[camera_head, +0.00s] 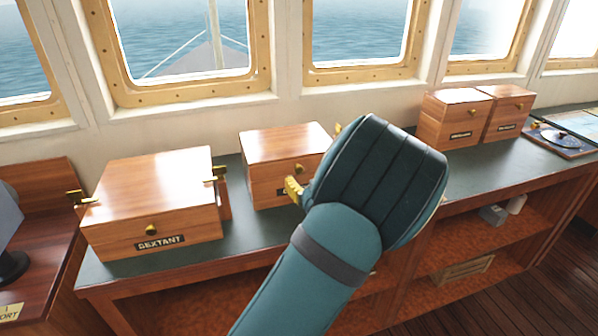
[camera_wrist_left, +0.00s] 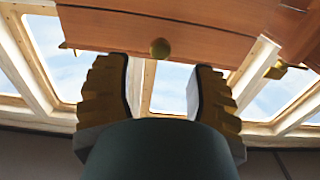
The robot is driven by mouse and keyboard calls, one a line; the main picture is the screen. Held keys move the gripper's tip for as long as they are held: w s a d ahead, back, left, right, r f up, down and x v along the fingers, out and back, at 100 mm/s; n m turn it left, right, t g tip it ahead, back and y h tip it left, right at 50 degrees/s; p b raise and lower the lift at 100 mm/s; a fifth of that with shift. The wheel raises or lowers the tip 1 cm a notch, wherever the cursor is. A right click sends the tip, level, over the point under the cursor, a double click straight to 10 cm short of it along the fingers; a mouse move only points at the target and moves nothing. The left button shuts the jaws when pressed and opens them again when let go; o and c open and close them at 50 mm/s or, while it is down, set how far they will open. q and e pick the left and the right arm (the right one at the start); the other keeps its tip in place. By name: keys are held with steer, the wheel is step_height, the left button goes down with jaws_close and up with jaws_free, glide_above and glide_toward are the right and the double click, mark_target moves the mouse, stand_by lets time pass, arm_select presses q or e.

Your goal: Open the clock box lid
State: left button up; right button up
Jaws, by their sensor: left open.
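A wooden box (camera_head: 282,147) with a shut lid and a small brass knob stands on the dark green counter, its front label partly hidden by my left arm, so I cannot read whether it is the clock box. My left gripper (camera_head: 315,160) is at its right front, its yellow fingers partly hidden behind my wrist. In the left wrist view the left gripper (camera_wrist_left: 161,72) is open and empty. There a wooden box front (camera_wrist_left: 200,32) with a round brass knob (camera_wrist_left: 160,48) lies just beyond the fingertips, the knob lined up between them and apart from both.
A larger box labelled SEXTANT (camera_head: 155,200) stands to the left, with brass fittings at its sides. Two shut wooden boxes (camera_head: 457,117) (camera_head: 508,111) stand at the right. Windows line the wall behind. The counter (camera_head: 390,172) has free room right of my wrist.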

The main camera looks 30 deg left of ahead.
mark_target(300, 170)
arm_select(q)
steer(key=x, duration=0.5)
steer(key=shift+w+a+b, duration=0.25)
steer(key=shift+b, duration=0.05)
steer(key=shift+o, duration=0.2)
jaws_close()
